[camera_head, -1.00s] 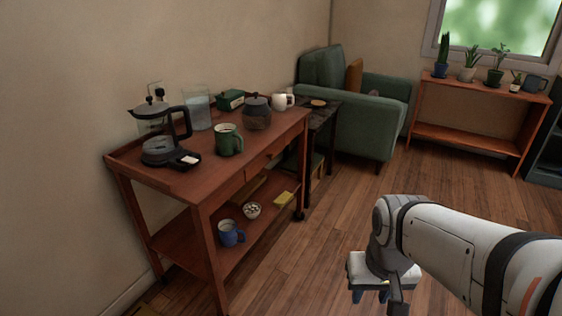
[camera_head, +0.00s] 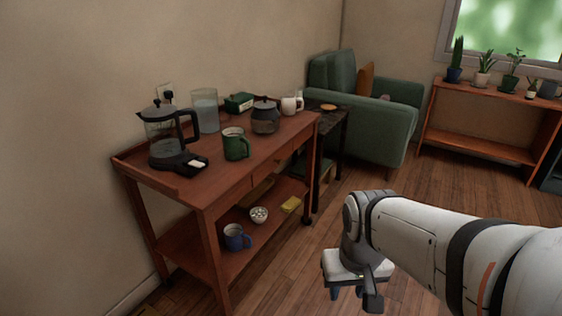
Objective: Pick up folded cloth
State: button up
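One blue finger shows at the left of the white gripper body; the other is mostly hidden by a dark part. The fingers look spread, with nothing seen between them.
On the cart's lower shelf (camera_head: 182,243) are a white bowl (camera_head: 259,215) and a blue mug (camera_head: 236,237). Its top holds a coffee maker (camera_head: 165,132), a glass pitcher (camera_head: 205,110), a green mug (camera_head: 236,144) and more. A green armchair (camera_head: 375,120) stands behind. The floor between is clear.

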aim_at(293, 203)
jog(key=i, duration=0.85)
jog(key=u, duration=0.05)
